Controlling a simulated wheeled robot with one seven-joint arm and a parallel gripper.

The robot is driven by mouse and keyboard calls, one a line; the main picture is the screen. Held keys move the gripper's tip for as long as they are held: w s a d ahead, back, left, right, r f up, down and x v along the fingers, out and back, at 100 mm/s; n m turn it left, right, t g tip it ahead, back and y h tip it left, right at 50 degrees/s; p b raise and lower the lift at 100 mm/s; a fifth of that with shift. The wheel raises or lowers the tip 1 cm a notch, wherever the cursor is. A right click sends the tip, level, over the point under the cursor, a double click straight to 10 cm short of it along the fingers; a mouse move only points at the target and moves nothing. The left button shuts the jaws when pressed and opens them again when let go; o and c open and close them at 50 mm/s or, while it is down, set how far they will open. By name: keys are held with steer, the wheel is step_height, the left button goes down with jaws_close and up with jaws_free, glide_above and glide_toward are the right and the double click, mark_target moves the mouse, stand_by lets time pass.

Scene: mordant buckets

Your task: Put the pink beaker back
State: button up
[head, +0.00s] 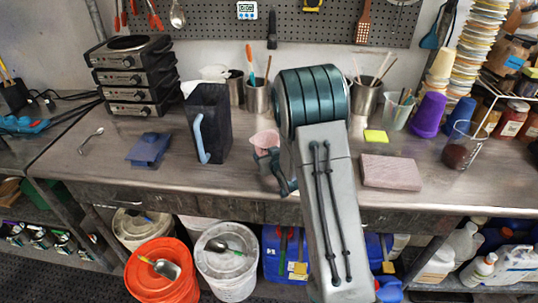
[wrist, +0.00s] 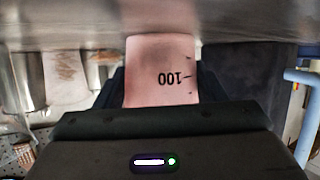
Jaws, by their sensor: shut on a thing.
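The pink beaker (head: 264,140) is near the middle of the workbench (head: 310,187), left of my arm. My gripper (head: 268,155) is shut on it, and the beaker's upper part shows above the fingers. In the wrist view my gripper (wrist: 161,88) has a dark finger on each side of the beaker (wrist: 160,62). A black "100" mark shows upside down on its wall. I cannot tell whether its base touches the bench. My arm hides part of the bench behind and right of it.
A black pitcher (head: 210,118) with a light blue handle (head: 200,139) stands close on the left. Metal tool cups (head: 257,97) stand behind. A pinkish slab (head: 391,171) and a yellow pad (head: 376,136) lie right. The bench front between pitcher and beaker is clear.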

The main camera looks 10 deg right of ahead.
steer(key=o, duration=1.1)
steer(key=shift+r+p, duration=0.15)
steer(key=shift+p, duration=0.2)
steer(key=b+v, duration=0.2)
steer(key=v, duration=0.9)
steer(key=shift+s+d, duration=0.1)
steer(key=shift+s, duration=0.15)
steer(key=s+r+g, duration=0.3)
steer(key=s, duration=0.5)
steer(key=s+a+r+m+g+h, duration=0.1)
steer(key=s+r+g, duration=0.2)
steer(key=s, duration=0.6)
steer(key=s+r+m+g, duration=0.1)
steer(key=s+g, duration=0.3)
steer(key=s, duration=0.5)
steer(key=shift+s+a+r+h, duration=0.2)
steer(key=shift+a+r+h, duration=0.2)
steer(key=shift+r, duration=0.5)
